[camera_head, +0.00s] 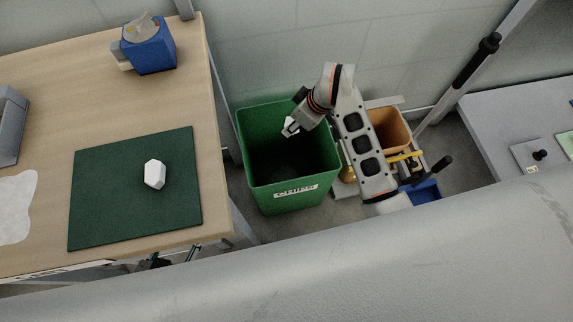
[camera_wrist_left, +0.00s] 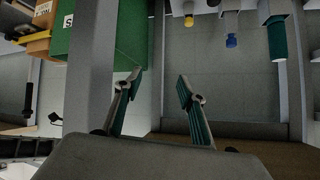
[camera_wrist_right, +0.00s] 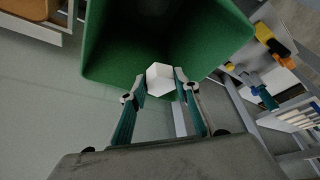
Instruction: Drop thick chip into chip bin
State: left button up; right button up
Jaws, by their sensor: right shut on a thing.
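A small white chip (camera_wrist_right: 159,77) is between the fingertips of my right gripper (camera_wrist_right: 160,88), which is shut on it. In the head view the chip (camera_head: 290,127) shows at the tip of my right gripper (camera_head: 297,121), above the mouth of the green bin (camera_head: 292,193). The bin has a white label on its front, too small to read surely. The right wrist view looks into the green bin (camera_wrist_right: 110,50) behind the chip. My left gripper (camera_wrist_left: 160,82) is open and empty, with its fingers apart, low by the table.
A white faceted block (camera_head: 155,174) lies on the dark green mat (camera_head: 95,215) on the wooden table (camera_head: 220,190). A blue box (camera_head: 150,55) stands at the table's back. An orange bin (camera_head: 388,128) and a blue tray (camera_head: 424,191) are right of the green bin.

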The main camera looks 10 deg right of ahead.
notch_tip(320, 180, down, 2)
jog(key=shift+f+b, duration=0.1)
jog(key=shift+b, duration=0.35)
pick_arm(q)
jog(key=shift+w+d+r+h, duration=0.3)
jog(key=shift+d+r, duration=0.05)
jog(key=shift+d, duration=0.3)
pick_arm(e)
jog(key=o, duration=1)
pick_arm(q)
jog(key=shift+s+f, duration=0.1)
pick_arm(e)
jog(key=v, duration=1.2)
